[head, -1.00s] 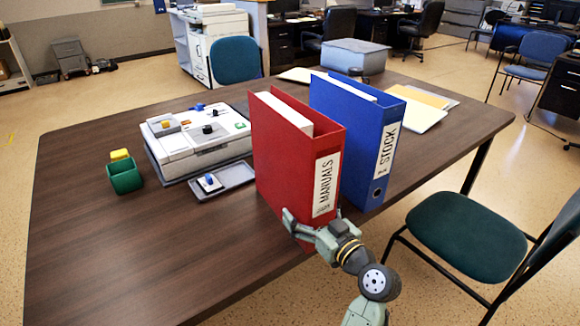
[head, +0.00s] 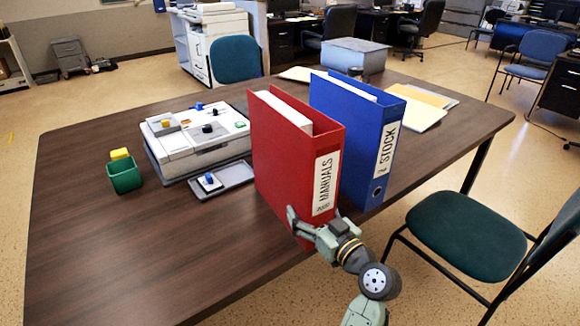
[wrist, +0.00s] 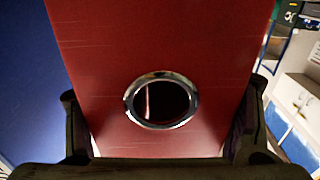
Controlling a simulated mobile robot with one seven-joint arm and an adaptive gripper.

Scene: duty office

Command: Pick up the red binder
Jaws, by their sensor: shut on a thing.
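The red binder (head: 285,158), with a white MANUALS label, stands upright near the table's front edge. My gripper (head: 312,226) is shut on the lower part of its spine, one finger on each side. In the wrist view the binder's red spine (wrist: 190,60) with its metal-rimmed finger hole fills the middle, between the two dark fingers (wrist: 160,130). Whether its base touches the table cannot be told, as my gripper hides the bottom corner.
A blue STOCK binder (head: 350,130) stands close to the right of the red one. A white machine (head: 200,140), a grey tray (head: 222,180) and a green cup (head: 124,175) lie to the left on the table (head: 110,240). A green chair (head: 465,235) is at right.

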